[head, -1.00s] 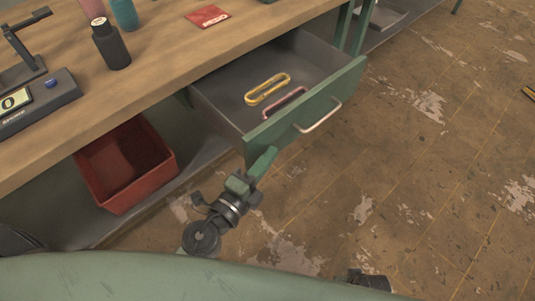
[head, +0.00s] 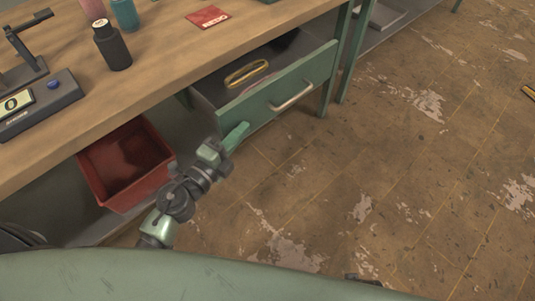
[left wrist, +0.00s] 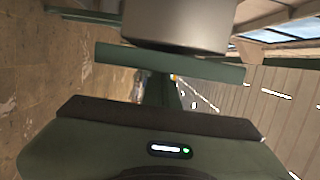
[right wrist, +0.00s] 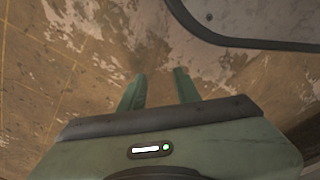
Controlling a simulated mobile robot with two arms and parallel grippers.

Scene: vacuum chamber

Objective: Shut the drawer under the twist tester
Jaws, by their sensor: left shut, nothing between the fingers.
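The drawer (head: 275,92) under the wooden bench is partly open, with a green front and a light bar handle (head: 292,92). A yellow oblong ring (head: 246,73) lies inside it, with part of a reddish one beside it. My left gripper (head: 236,136) is shut and empty, its tip close to the lower left end of the drawer front; I cannot tell whether it touches. Its fingers (left wrist: 158,88) also show in the left wrist view. A device with a display (head: 38,105), perhaps the twist tester, stands on the bench. My right gripper (right wrist: 158,78) is open and empty above the floor.
A red bin (head: 126,165) stands on the low shelf under the bench, left of the drawer. A black bottle (head: 111,47) and a red card (head: 207,17) are on the bench top (head: 160,65). The worn floor (head: 400,170) right of the drawer is clear.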

